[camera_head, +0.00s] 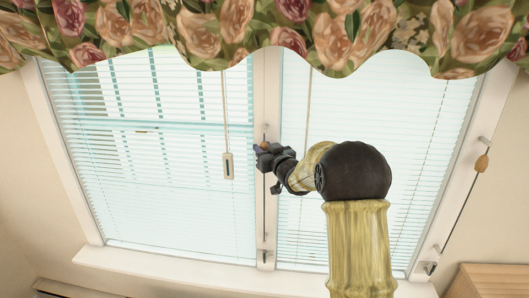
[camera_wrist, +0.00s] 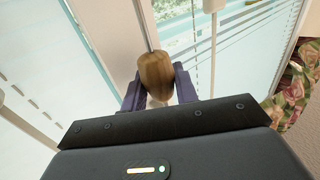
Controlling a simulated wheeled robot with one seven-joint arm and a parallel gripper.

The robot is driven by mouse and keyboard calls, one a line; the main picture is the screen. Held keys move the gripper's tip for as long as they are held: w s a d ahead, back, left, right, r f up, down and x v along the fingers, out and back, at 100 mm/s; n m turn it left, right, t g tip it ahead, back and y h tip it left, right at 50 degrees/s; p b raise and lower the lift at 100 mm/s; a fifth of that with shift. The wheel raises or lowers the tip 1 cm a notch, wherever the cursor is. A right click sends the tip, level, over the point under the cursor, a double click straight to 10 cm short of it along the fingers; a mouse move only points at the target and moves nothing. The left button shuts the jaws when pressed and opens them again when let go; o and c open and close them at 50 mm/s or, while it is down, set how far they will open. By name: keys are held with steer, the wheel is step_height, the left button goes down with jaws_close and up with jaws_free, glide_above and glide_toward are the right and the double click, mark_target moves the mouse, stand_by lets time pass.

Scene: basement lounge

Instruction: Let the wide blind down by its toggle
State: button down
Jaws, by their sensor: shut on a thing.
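My gripper (camera_head: 263,152) is at the middle window post, its arm reaching in from the lower right. In the wrist view, its two purple-grey fingers (camera_wrist: 158,84) are shut on a wooden toggle (camera_wrist: 156,70), one on each side. A cord runs up from the toggle along the post, and in the head view a cord runs down to a small fitting on the post. A left blind (camera_head: 150,200) and a right blind (camera_head: 400,130) cover the panes nearly to the sill. I cannot tell which is the wide one.
A second wooden toggle (camera_head: 482,163) hangs on a slanting cord at the right frame. A pale pull (camera_head: 228,166) hangs before the left blind. A floral valance (camera_head: 240,35) crosses the top. The white sill (camera_head: 170,268) runs below, with a wooden furniture top (camera_head: 490,280) at lower right.

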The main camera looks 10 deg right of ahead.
steer(key=shift+r, duration=0.35)
steer(key=c, duration=1.4)
jaws_free()
steer(key=shift+o, duration=0.2)
steer(key=shift+s+f, duration=0.1)
steer(key=shift+f, duration=0.05)
steer(key=shift+s+d, duration=0.15)
steer(key=shift+s, duration=0.15)
steer(key=b+v, duration=0.5)
steer(key=v, duration=1.1)
steer(key=shift+s, duration=0.3)
